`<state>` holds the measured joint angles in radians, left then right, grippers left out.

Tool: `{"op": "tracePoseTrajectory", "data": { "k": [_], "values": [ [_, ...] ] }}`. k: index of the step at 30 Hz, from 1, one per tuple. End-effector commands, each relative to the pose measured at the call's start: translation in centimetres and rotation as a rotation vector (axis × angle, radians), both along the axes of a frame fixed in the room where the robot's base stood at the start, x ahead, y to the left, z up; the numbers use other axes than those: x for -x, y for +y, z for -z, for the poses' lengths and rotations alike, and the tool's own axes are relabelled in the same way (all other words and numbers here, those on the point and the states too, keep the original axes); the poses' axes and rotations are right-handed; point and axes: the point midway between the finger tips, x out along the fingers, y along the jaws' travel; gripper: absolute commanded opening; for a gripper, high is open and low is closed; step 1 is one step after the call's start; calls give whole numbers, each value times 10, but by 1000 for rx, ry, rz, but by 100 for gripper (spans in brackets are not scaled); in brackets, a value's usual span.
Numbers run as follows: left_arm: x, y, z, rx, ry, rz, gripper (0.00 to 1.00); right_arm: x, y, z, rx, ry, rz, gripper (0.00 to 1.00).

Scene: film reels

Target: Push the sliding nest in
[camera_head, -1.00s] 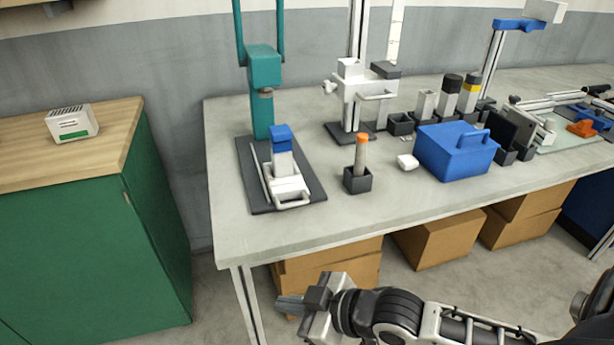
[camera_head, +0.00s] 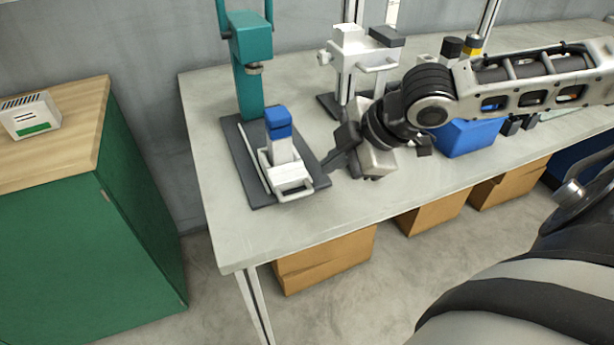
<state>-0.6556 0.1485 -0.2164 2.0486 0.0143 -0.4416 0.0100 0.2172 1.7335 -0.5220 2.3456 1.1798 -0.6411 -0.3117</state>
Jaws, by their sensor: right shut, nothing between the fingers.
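The sliding nest (camera_head: 290,181) is a white carriage with a front loop handle on the dark base plate of the teal press (camera_head: 250,60). A part with a blue top (camera_head: 279,124) stands upright in it. The nest sits at the front of the plate, forward of the press ram. My right gripper (camera_head: 330,163) is shut and empty, just right of the nest, with its fingers pointing left. A small gap seems to lie between the fingertips and the nest. My left gripper is not in view.
A white fixture (camera_head: 357,48) stands behind my right arm, and a blue box (camera_head: 468,138) is partly hidden by it. The grey table (camera_head: 215,225) is clear at its front left. A green cabinet (camera_head: 80,230) stands to the left.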

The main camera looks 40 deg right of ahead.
Motion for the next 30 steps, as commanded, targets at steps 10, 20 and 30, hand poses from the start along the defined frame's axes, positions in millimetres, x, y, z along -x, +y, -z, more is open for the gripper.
{"op": "tracePoseTrajectory", "data": {
  "k": [10, 20, 30],
  "values": [
    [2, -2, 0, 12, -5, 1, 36, -27, 14, 40, -7, -1, 1, 0],
    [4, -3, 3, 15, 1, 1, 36, -42, 20, 62, 0, -1, 1, 0],
    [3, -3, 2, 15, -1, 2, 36, -42, 20, 62, 0, -1, 0, 0]
  ]
}}
